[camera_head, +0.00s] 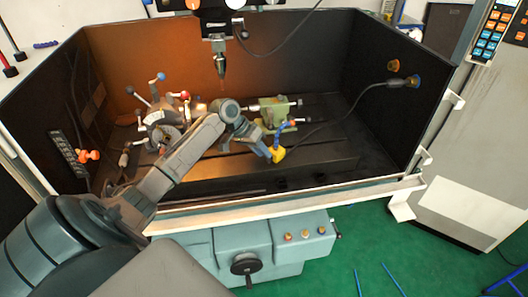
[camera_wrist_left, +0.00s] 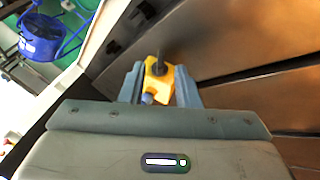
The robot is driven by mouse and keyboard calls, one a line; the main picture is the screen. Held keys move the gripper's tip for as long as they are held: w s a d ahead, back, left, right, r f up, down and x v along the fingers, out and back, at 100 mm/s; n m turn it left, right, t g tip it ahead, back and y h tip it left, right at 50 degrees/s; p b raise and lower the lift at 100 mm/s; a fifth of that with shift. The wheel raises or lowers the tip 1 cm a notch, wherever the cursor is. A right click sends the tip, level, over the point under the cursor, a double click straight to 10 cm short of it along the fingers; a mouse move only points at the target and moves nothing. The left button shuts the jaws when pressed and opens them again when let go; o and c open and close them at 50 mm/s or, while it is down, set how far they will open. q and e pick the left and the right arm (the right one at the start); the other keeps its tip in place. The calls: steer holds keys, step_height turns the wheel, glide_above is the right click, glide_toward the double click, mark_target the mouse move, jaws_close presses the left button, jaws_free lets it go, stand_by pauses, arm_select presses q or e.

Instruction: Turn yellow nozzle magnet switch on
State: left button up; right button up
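The yellow nozzle magnet base (camera_head: 278,154) stands on the dark machine bed, front of centre. A blue segmented hose with an orange tip (camera_head: 292,123) rises near it. My left gripper (camera_head: 268,153) reaches down to the base from the left. In the left wrist view the yellow base (camera_wrist_left: 160,88) lies between the two fingers of my left gripper (camera_wrist_left: 158,80). The fingers are apart; whether they touch its sides is not clear. A small bluish knob (camera_wrist_left: 147,98) shows on the near side of the base. My right gripper is not in view.
The indexing chuck (camera_head: 163,127) with coloured lever knobs stands behind my left arm. A green tailstock (camera_head: 275,112) stands behind the yellow base. A spindle with a tool (camera_head: 220,66) hangs above. Dark enclosure walls (camera_head: 390,85) surround the bed; a cable crosses at right.

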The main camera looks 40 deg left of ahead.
arm_select(q)
steer(key=shift+x, duration=0.95)
steer(key=shift+c, duration=0.2)
jaws_close()
steer(key=shift+d+r+y+p, duration=0.1)
steer(key=shift+r+y+p, duration=0.15)
steer(key=shift+p, duration=0.4)
steer(key=shift+s+d+r+y+p, duration=0.1)
steer(key=shift+d+y+p, duration=0.1)
steer(key=shift+y+p, duration=0.65)
steer(key=shift+d+m+y+p, duration=0.25)
steer(key=shift+m+y+p, duration=0.15)
steer(key=shift+y+p, duration=0.65)
steer(key=shift+f+y+p, duration=0.2)
steer(key=shift+y+p, duration=0.05)
steer(key=shift+p, duration=0.1)
